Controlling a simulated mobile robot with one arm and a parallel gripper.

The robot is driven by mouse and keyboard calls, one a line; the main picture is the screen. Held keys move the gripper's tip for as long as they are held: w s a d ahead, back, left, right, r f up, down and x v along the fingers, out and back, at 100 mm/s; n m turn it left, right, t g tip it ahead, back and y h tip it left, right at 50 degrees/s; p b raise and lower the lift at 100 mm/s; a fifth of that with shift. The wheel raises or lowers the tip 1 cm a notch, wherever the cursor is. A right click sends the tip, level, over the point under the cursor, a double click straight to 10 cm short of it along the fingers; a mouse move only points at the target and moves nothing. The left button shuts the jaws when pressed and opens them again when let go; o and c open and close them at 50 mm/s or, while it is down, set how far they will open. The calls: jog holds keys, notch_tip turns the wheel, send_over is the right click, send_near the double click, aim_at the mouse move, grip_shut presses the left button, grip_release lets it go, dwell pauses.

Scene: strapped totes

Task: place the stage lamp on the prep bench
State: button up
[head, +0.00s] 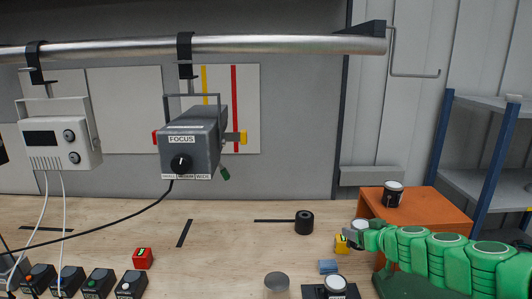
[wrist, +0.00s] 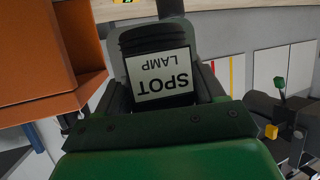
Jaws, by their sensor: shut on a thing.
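A grey box labelled FOCUS (head: 185,140), with a knob, hangs by a bracket from the metal pipe and looks like the stage lamp. It also shows at the right of the wrist view (wrist: 262,108). My gripper (head: 362,237) is over the right of the wooden bench (head: 225,235). It is shut on a dark ribbed thing with a white label reading SPOT LAMP (wrist: 162,75), upside down in the wrist view. In the head view the held thing is mostly hidden; its pale end (head: 356,228) shows at my fingertips. I cannot tell which bench is the prep bench.
An orange block (head: 430,207) bears a dark jar (head: 393,194). A white unit (head: 56,135) hangs left. Mid-bench is mostly clear.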

jog(key=w+a+r, duration=0.4)
jog(key=w+a, duration=0.5)
jog(key=a, duration=0.3)
jog(key=s+d+f+m+h, duration=0.4)
jog(key=s+d+f, duration=0.2)
jog(key=d, duration=0.1)
jog(key=shift+r+t, duration=0.5)
jog(key=shift+r, duration=1.9)
jog(key=w+a+f, duration=0.1)
jog(key=w+a, duration=0.3)
jog(key=w, duration=0.3)
jog(key=w+a+f, duration=0.1)
jog(key=w+a, duration=0.3)
jog(key=w, duration=0.3)
jog(key=w+a+r+n+y, duration=0.1)
jog(key=w+a, duration=0.3)
jog(key=a, duration=0.5)
jog(key=w+a+r+n+y, duration=0.1)
jog(key=w+a, duration=0.3)
jog(key=a, duration=0.4)
jog(key=shift+a+f, duration=0.1)
jog(key=shift+f, duration=7.25)
jog(key=shift+s+f, duration=0.1)
jog(key=shift+f, duration=0.7)
